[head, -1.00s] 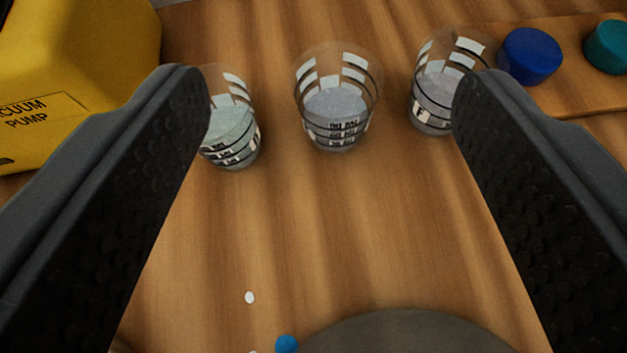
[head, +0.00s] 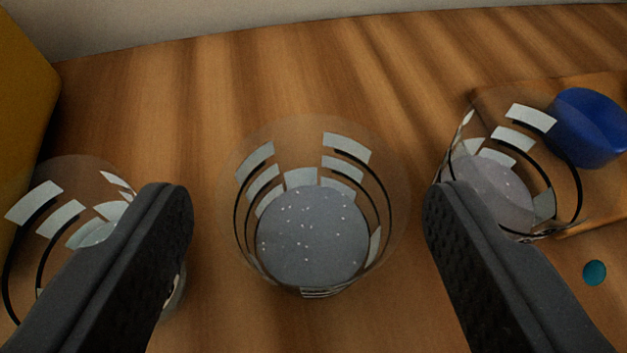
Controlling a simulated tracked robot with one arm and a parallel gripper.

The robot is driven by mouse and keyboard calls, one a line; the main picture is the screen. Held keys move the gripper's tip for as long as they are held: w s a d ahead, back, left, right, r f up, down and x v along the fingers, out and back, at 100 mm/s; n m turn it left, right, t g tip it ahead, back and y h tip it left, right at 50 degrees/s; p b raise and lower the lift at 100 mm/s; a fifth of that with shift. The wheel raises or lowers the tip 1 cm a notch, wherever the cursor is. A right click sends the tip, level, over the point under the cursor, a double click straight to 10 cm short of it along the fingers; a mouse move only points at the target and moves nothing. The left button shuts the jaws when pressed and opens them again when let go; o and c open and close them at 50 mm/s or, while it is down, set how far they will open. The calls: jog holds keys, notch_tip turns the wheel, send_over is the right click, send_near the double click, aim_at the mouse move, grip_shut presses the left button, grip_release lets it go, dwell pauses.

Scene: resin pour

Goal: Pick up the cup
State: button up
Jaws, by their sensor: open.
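Three clear cups with dark ring lines and white label patches stand upright in a row on the wooden table. The middle cup (head: 312,235) holds grey liquid with small white specks and sits between my fingers in the picture, with a gap on both sides. My gripper (head: 308,200) is open and empty. Its left finger overlaps the left cup (head: 85,215) in the view and hides part of it. Its right finger covers an edge of the right cup (head: 515,180). I cannot tell whether the fingers touch those outer cups.
A blue round object (head: 588,128) sits on a wooden board (head: 490,98) at the right, close behind the right cup. A small teal spot (head: 595,272) lies at the right. A yellow body (head: 25,90) stands at the left edge. The table behind the cups is clear to a pale wall (head: 250,20).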

aim_at(313, 150)
jog(key=shift+b+x, duration=0.3)
jog(key=shift+x, duration=2.45)
jog(key=shift+d, duration=0.15)
jog(key=c, duration=0.7)
